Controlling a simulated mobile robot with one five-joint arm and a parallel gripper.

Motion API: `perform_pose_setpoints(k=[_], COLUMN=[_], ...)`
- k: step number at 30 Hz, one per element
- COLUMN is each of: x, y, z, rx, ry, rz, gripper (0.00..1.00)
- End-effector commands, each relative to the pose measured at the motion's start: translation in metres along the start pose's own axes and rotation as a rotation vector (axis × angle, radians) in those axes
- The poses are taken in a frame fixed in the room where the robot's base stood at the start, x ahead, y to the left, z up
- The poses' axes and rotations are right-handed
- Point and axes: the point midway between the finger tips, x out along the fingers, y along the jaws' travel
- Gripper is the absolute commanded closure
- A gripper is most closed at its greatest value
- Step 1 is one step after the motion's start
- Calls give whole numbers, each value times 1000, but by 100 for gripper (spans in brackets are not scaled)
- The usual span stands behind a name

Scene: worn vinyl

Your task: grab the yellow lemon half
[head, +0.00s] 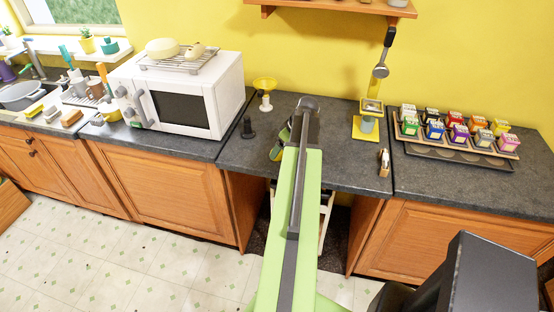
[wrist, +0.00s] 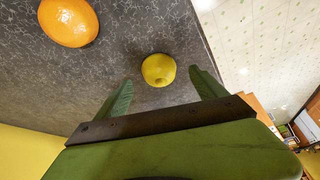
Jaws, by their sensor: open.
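The yellow lemon half (wrist: 158,70) lies on the dark speckled counter in the wrist view. It looks rounded, with a small brownish spot on the side facing me; I cannot see a cut face. My gripper (wrist: 161,77) is open, its two green fingers apart, with the lemon half at the gap between their tips. Neither finger visibly touches it. In the head view my gripper is over the counter, mostly hidden by my arm, and the lemon half cannot be made out.
An orange (wrist: 69,22) lies on the counter to the upper left of the lemon half. The counter edge is close on the right in the wrist view. In the head view a microwave (head: 185,95) stands left, and a yellow stand (head: 367,122) and a tray of small boxes (head: 455,150) stand right.

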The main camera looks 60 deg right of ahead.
Motion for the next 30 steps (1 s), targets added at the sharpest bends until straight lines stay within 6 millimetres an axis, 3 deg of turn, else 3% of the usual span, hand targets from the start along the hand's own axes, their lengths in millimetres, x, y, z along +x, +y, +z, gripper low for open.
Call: perform_pose_setpoints(k=[1, 4, 12, 27, 30], x=[18, 34, 34, 34, 34], y=[2, 2, 2, 2, 2], z=[3, 2, 0, 0, 0], rx=[-1, -1, 1, 1, 1], ry=[0, 0, 0, 0, 0], rz=[0, 0, 0, 0, 0], gripper=[19, 19, 19, 85, 87])
